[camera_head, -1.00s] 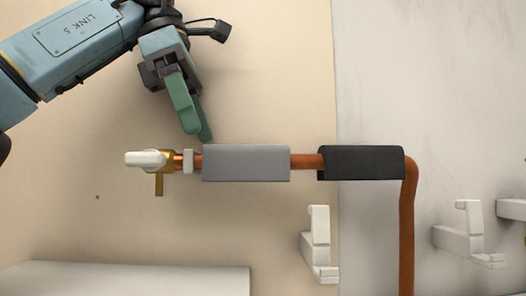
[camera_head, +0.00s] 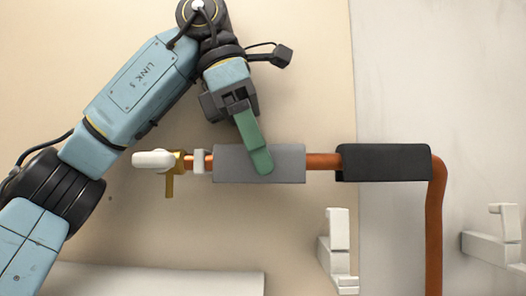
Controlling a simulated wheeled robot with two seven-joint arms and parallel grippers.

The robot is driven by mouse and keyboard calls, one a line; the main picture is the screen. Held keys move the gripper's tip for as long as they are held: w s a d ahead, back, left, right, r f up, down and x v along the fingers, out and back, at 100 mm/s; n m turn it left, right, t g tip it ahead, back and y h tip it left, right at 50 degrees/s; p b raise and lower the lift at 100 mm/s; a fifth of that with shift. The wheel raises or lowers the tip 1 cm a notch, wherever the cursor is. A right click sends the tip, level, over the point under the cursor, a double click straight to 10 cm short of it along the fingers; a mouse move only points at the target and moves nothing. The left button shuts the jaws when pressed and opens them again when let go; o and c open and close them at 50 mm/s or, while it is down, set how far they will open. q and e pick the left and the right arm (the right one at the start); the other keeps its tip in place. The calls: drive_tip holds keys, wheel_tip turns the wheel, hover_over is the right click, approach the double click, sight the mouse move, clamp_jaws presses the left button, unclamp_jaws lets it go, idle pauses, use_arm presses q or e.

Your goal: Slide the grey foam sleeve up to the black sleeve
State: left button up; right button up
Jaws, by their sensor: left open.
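The grey foam sleeve (camera_head: 289,164) sits around a horizontal copper pipe (camera_head: 322,162), right of a white collar and a brass valve. The black sleeve (camera_head: 385,163) is around the same pipe farther right, by the bend. A short stretch of bare copper separates the two sleeves. My left gripper (camera_head: 260,166) reaches down from above. Its green finger overlaps the middle of the grey sleeve in the picture. The jaws are open; one finger mostly hides the other, and I cannot tell whether they touch the sleeve. My right gripper is not in view.
The brass valve (camera_head: 171,184) with a white handle (camera_head: 152,159) is at the pipe's left end. The pipe bends down at right. White brackets (camera_head: 338,250) (camera_head: 490,245) stand out below the pipe. A white surface is at lower left.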

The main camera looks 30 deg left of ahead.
sight(297, 150)
use_arm(q)
drive_tip(key=shift+s, duration=0.1)
drive_tip(key=shift+c, duration=0.4)
drive_tip(key=c, duration=1)
drive_tip(key=shift+c, duration=0.2)
drive_tip(key=shift+d, duration=0.1)
drive_tip(key=shift+w+d+r, duration=0.1)
drive_tip(key=shift+w+d, duration=0.6)
drive_tip(key=shift+d, duration=0.3)
drive_tip(key=shift+w+d, duration=0.65)
drive_tip(key=shift+d, duration=0.3)
drive_tip(key=o, duration=1.1)
